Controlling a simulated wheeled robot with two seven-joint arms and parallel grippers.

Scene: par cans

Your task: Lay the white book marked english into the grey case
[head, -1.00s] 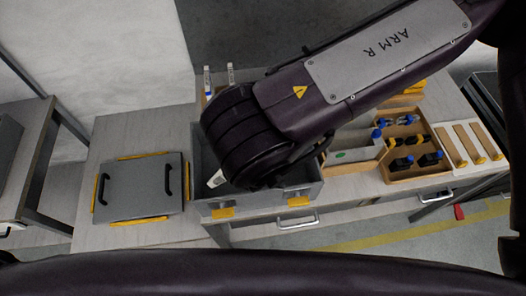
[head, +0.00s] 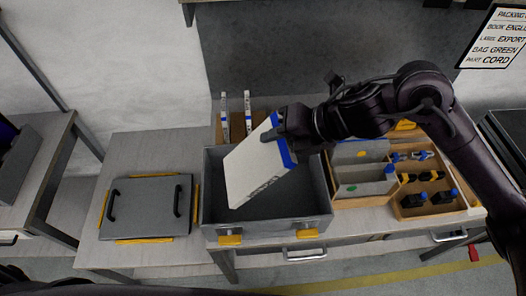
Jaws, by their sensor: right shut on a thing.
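A white book (head: 254,170) with blue corners or edging is held tilted above the open grey case (head: 275,233). Dark lettering near its lower edge is too small to read. My right gripper (head: 284,138) is shut on the book's upper right edge. The book's lower end hangs over the case's interior, and I cannot tell whether it touches the case. The case's visible floor looks empty; the book hides part of it. My left gripper is not in view.
A grey lid (head: 148,208) with two black handles lies on the bench at left. Two white upright books (head: 224,108) stand behind the case. A wooden tray (head: 412,208) of small parts is at right. A packing sign (head: 497,37) hangs at upper right.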

